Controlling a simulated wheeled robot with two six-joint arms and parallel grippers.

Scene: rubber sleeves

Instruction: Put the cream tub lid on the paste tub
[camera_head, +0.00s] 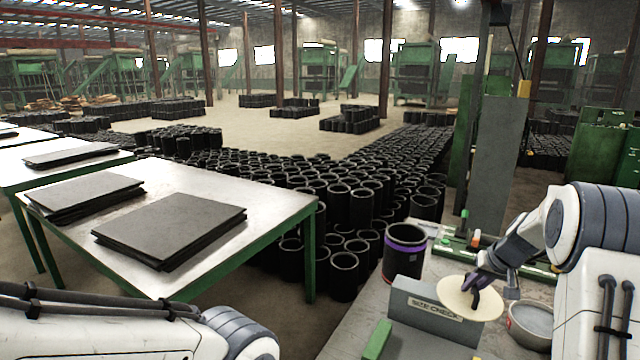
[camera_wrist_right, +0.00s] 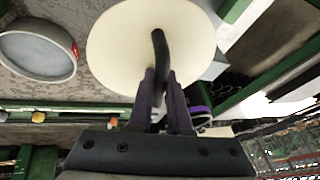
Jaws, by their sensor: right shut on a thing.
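The cream tub lid (camera_head: 463,303) is a round, pale disc with a dark handle. My right gripper (camera_head: 474,288) is shut on that handle and holds the lid tilted in front of the grey size check block. In the right wrist view the lid (camera_wrist_right: 130,60) fills the upper middle, with the gripper's purple fingers (camera_wrist_right: 160,95) on its dark handle (camera_wrist_right: 160,52). The paste tub (camera_head: 531,322) is a round, open grey tub just right of the lid; it also shows at the upper left of the right wrist view (camera_wrist_right: 38,55). My left gripper is out of view.
The grey size check block (camera_head: 412,308) stands left of the lid. A black sleeve with a purple band (camera_head: 404,255) stands behind it, and a green block (camera_head: 377,340) lies in front. Green rails with small fittings (camera_head: 474,240) run along the back of the bench.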

